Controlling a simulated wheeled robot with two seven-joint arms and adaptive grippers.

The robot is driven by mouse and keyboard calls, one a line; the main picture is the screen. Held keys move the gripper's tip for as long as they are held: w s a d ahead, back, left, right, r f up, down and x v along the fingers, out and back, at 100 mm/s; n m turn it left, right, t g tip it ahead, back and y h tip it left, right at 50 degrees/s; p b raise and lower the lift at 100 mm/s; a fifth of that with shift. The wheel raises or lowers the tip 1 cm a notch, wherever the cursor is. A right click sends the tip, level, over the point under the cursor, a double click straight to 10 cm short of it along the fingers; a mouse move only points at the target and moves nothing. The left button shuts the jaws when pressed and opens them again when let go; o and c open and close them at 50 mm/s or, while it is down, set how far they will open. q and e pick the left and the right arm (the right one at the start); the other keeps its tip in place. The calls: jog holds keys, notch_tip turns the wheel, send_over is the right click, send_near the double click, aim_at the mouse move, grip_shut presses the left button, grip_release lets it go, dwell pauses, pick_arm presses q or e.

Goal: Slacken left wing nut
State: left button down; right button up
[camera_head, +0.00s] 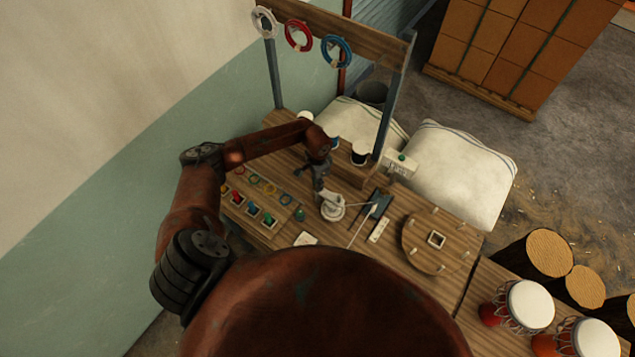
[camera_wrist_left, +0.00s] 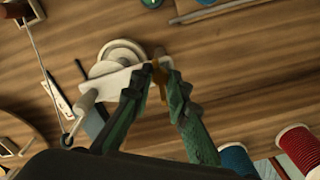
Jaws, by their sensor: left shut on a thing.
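My left gripper (camera_head: 321,188) reaches down over the workbench beside a pale round fixture (camera_head: 332,211). In the left wrist view, its two green fingers (camera_wrist_left: 160,76) are closed on a small brass-coloured piece, which looks like the left wing nut (camera_wrist_left: 161,74). The fingers hide most of it. The wing nut sits at the end of a whitish bar (camera_wrist_left: 114,84), next to a round pale disc (camera_wrist_left: 122,52). In the head view, the wing nut is too small and covered to make out. My right gripper is not in view.
A board with coloured pieces (camera_head: 252,199) lies left of the fixture. A round wooden disc with pegs (camera_head: 437,241) is on the right. Red (camera_wrist_left: 300,147) and blue (camera_wrist_left: 236,158) spools stand close by in the wrist view. A frame with hanging rings (camera_head: 298,37) rises behind.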

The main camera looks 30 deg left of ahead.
pick_arm(q)
jog(key=shift+w, duration=0.15)
jog(key=c, duration=1.8)
grip_release()
jog(key=shift+c, duration=0.2)
notch_tip(320, 180, up, 12)
